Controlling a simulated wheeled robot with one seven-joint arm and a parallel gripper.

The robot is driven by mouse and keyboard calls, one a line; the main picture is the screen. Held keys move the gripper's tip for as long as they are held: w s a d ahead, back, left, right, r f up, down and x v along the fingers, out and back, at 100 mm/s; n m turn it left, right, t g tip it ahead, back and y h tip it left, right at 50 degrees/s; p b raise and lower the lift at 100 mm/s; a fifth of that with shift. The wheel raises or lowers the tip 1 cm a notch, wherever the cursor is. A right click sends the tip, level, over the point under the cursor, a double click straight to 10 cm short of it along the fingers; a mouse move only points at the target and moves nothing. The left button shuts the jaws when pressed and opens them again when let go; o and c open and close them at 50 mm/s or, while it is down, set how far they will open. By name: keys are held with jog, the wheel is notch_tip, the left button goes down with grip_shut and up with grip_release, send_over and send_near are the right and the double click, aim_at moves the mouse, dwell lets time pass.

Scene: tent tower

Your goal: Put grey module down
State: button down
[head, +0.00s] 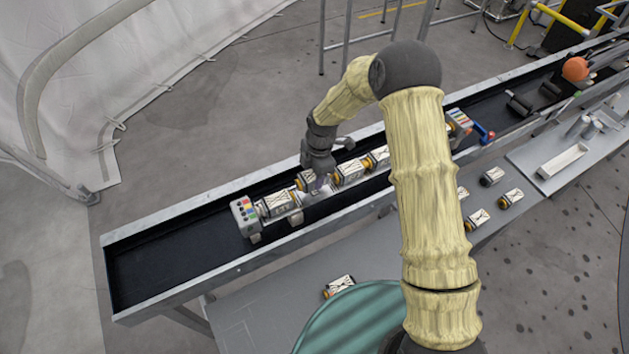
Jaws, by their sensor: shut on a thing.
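My gripper (318,182) reaches down over a row of modules in the long black trough (150,262). It is shut on a small pale grey module (317,194), mostly hidden by the fingers. The grey module is in line with the row, between cream modules (279,203) on its left and another cream module (349,171) on its right. I cannot tell whether it touches its neighbours or rests on the supports. A grey end block with coloured buttons (243,216) closes the row at the left. My arm hides part of the row at the right.
A lower grey shelf (262,318) runs along the near side, with several loose cream modules (478,219) on it. A striped block (459,121) and an orange ball (575,69) are toward the right end. The trough's left end is empty.

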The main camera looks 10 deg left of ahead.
jog(key=shift+w, duration=0.1)
jog(key=shift+a+f, duration=0.1)
jog(key=shift+f, duration=0.1)
notch_tip(320, 180, down, 4)
jog(key=shift+r+p, duration=0.15)
jog(key=shift+p, duration=0.7)
jog(key=shift+s, duration=0.25)
jog(key=c, duration=0.8)
grip_release()
jog(key=shift+w, duration=0.1)
